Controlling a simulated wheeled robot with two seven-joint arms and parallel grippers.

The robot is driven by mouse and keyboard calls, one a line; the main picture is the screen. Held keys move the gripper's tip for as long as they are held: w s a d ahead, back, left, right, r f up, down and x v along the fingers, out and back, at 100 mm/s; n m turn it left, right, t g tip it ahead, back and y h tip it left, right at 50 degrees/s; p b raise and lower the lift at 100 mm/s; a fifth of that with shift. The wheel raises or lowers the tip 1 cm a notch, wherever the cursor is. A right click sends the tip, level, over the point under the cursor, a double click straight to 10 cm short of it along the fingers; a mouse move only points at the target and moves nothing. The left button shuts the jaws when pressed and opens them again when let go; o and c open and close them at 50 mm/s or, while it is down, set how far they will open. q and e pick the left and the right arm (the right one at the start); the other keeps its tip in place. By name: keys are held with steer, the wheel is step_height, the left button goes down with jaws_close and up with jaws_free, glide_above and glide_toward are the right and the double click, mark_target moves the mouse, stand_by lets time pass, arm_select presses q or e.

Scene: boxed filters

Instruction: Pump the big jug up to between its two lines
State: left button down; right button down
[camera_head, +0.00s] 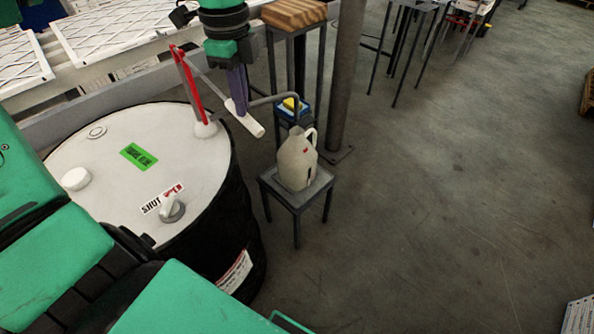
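The beige jug (297,162) stands upright on a small grey stool (315,190), right of the drum. It has a small red mark and a dark mark on its right side; its liquid level cannot be made out. A red pump (189,90) rises from the white drum top. The pump's lever slopes down right to a white grip (246,119). My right gripper is not identifiable in view.
The black drum (245,215) has a grey knob (172,211) by a SHUT/OPEN label (162,198) and a green label (139,157). A grey post (345,80) and wood-topped stand (293,13) are behind the jug.

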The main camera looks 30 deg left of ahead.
arm_select(q)
steer(key=shift+f+b, duration=0.3)
steer(key=shift+f, duration=0.2)
steer(key=shift+r, duration=0.1)
step_height(320, 180, up, 15)
steer(key=p, duration=1.1)
steer(key=shift+w, duration=0.15)
steer(key=shift+f, duration=0.2)
